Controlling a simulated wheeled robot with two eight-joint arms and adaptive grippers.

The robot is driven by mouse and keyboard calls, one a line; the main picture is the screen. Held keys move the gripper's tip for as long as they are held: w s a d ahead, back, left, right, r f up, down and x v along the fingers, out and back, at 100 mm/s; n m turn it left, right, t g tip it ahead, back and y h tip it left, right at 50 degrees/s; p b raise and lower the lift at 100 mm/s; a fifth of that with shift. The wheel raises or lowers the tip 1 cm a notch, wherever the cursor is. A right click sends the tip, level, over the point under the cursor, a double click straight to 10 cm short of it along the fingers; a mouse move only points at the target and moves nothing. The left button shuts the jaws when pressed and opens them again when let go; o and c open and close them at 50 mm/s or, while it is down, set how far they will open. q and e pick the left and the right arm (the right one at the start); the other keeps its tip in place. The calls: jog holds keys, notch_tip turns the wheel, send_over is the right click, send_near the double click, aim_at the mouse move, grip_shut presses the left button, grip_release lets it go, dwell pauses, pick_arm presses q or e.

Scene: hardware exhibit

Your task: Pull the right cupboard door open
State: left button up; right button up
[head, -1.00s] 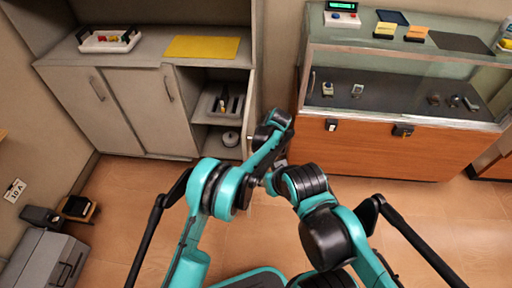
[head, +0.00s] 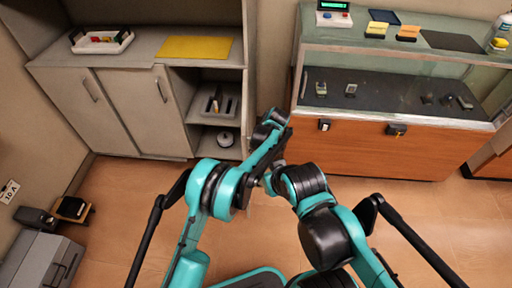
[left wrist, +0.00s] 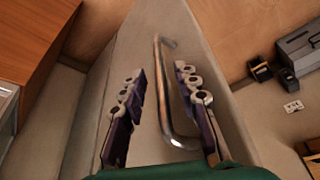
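The grey cupboard has two shut doors at left and middle in the head view. Its right compartment (head: 212,103) stands open. The right cupboard door (head: 248,110) appears swung out, nearly edge-on, at the compartment's right side. In the left wrist view the door (left wrist: 140,45) runs up the middle, with its metal handle (left wrist: 162,85) standing off it. My left gripper (left wrist: 158,76) is open, one finger on each side of the handle; I cannot tell whether either touches it. In the head view its wrist end (head: 273,122) is beside the door. My right gripper is hidden behind arm links.
An orange-fronted display case (head: 390,150) stands close on the right. The cupboard top holds a white tray (head: 101,41) and a yellow mat (head: 195,47). A grey printer-like box (head: 40,262) is at lower left. Bare floor (head: 125,200) lies before the shut doors.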

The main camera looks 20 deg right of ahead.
aim_at(245, 130)
pick_arm(q)
jog(key=shift+s+r, duration=0.1)
jog(key=v, duration=1.1)
jog(key=shift+r, duration=0.4)
jog(key=shift+s+d, duration=0.1)
